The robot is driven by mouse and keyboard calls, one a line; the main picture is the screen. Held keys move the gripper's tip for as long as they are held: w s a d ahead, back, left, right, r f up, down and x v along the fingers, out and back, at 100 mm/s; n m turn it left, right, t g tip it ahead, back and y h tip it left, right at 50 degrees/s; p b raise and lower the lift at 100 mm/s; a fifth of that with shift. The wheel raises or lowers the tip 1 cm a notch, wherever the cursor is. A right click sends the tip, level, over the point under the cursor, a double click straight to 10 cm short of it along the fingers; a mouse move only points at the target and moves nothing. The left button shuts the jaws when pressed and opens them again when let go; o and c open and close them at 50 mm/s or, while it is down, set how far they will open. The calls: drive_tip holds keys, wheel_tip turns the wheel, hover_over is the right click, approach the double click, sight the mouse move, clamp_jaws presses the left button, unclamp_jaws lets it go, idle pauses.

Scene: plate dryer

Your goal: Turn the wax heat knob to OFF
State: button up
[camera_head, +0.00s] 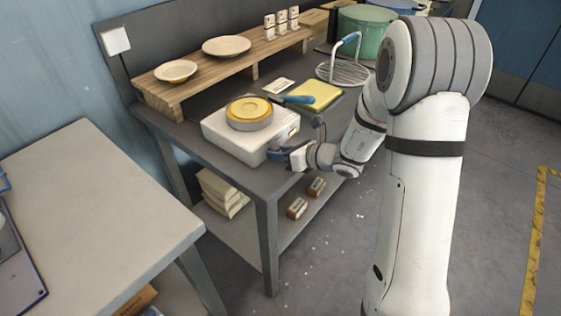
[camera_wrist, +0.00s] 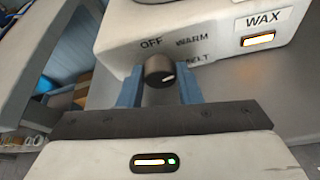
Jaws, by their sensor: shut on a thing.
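The wax heater is a white box (camera_head: 222,139) on the dark bench, with a round pan of yellow wax (camera_head: 249,112) on top. In the wrist view its front panel (camera_wrist: 118,38) carries the labels OFF, WARM and MELT around a dark round knob (camera_wrist: 158,68). The knob's white mark points to the right, on the MELT side and away from OFF. My gripper (camera_wrist: 160,84) has its blue fingers on either side of the knob and is shut on it. In the head view my gripper (camera_head: 285,156) is at the heater's front; the knob is hidden there.
A WAX label and a lit amber lamp (camera_wrist: 258,40) are right of the knob. A wooden shelf (camera_head: 215,67) holds plates. A grey table (camera_head: 95,215) stands at left.

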drive_tip(key=n+t+b, duration=0.1)
drive_tip(key=b, duration=0.4)
drive_tip(key=f+n+h+b, duration=0.1)
drive_tip(key=n+b, duration=0.1)
drive_tip(key=b, duration=0.3)
drive_tip(key=shift+s+a+t, duration=0.1)
drive_tip(key=shift+t, duration=0.3)
drive_tip(key=n+t+h+b, duration=0.1)
drive_tip(key=n+b, duration=0.1)
drive_tip(key=b, duration=0.3)
drive_tip(key=shift+r+b, duration=0.1)
drive_tip(key=shift+b, duration=0.3)
drive_tip(key=shift+s+r+n+b, duration=0.15)
drive_tip(key=shift+n+b, duration=0.15)
drive_tip(key=shift+b, duration=0.75)
drive_tip(key=shift+r+t+b, duration=0.15)
drive_tip(key=shift+t+b, duration=0.15)
drive_tip(key=o, duration=0.7)
